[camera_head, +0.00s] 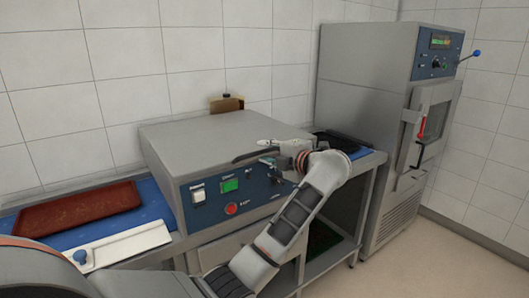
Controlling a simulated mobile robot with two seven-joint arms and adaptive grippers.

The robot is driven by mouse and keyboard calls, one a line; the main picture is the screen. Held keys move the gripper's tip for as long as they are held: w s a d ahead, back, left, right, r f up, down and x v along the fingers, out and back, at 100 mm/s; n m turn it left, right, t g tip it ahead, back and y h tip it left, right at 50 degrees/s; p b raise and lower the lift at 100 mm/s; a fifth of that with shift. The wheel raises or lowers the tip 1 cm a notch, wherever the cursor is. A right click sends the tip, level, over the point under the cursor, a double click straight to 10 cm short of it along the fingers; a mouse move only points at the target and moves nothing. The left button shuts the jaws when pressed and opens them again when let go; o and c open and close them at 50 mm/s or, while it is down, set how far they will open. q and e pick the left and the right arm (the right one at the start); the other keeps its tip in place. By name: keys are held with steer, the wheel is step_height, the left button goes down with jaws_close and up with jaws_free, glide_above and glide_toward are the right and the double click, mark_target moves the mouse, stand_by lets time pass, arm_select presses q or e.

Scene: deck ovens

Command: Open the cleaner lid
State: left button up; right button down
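The cleaner (230,190) is a grey box machine with a blue control panel, standing on a metal bench. Its flat grey lid (205,138) lies level and looks closed. My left arm reaches up from the bottom, and my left gripper (258,157) points left at the front right edge of the lid, over the top of the panel. I cannot tell whether it touches the lid or how far its fingers are apart. The wrist hides the right end of the panel. My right gripper is not in view.
A blue conveyor belt runs through the cleaner. A brown-red tray (78,207) and a white plate with a blue knob (128,243) are at left. A tall oven cabinet (370,85) stands at right. A brown box (226,104) sits behind the lid.

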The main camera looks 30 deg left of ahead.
arm_select(q)
steer(key=shift+w+a+f, duration=0.1)
steer(key=shift+w+a, duration=0.1)
steer(key=shift+a, duration=0.35)
jaws_close()
